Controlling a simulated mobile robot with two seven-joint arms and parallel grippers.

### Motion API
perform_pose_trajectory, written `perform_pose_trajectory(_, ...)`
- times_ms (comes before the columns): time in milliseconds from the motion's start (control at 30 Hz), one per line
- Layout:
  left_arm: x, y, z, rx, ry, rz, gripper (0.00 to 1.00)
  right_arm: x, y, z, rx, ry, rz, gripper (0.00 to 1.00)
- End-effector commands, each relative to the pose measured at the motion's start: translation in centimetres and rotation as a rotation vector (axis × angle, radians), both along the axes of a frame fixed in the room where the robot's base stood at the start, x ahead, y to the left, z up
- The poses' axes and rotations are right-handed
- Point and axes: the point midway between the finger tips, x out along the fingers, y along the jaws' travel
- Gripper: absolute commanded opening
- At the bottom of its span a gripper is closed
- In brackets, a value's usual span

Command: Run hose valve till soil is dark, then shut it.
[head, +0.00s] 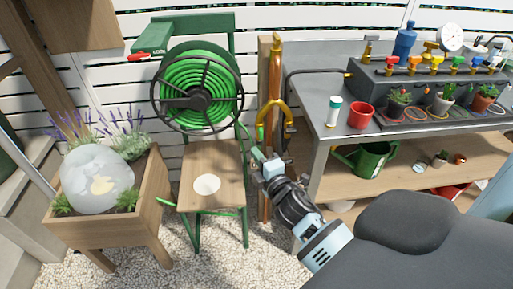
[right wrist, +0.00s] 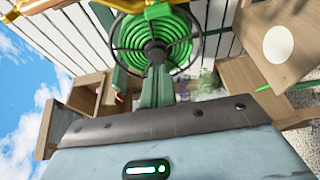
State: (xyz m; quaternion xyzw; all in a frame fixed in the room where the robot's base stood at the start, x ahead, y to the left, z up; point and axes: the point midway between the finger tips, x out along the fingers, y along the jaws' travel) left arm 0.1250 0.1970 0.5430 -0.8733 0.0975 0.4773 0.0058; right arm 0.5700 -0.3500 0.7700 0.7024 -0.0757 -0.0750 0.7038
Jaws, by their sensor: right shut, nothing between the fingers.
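A green hose reel (head: 200,88) wound with bright green hose stands against the white fence; it also shows in the right wrist view (right wrist: 155,42). A red lever (head: 139,57) sits at the left of its green top. A copper standpipe (head: 275,65) with a yellow forked handle (head: 289,118) stands right of the reel. The wooden planter (head: 105,230) at left holds lavender, small plants and a pale translucent globe (head: 98,180); its soil is mostly hidden, its shade unclear. My right gripper (head: 258,160) is shut and empty, just below the yellow handle. My left gripper is out of view.
A wooden seat (head: 222,170) with a white disc stands below the reel. The grey workbench (head: 315,90) at right carries a red mug (head: 360,115), a white canister (head: 333,111), potted cacti and a row of coloured taps. A green watering can (head: 370,160) sits on its lower shelf.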

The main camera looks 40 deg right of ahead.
Motion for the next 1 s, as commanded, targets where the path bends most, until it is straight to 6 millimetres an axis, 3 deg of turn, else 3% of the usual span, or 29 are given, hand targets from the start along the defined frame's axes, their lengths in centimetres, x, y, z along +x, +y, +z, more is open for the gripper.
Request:
perform_pose_trajectory(567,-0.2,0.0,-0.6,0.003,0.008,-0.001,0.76,8.7,-1.9,0.0,0.001,0.001,0.000,0.00)
perform_pose_trajectory(800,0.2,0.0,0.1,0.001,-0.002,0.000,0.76,7.0,-4.3,0.1,-0.001,0.001,-0.001,0.00)
perform_pose_trajectory(1000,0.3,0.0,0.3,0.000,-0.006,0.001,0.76,6.5,-5.2,0.1,0.002,0.000,0.000,0.00)
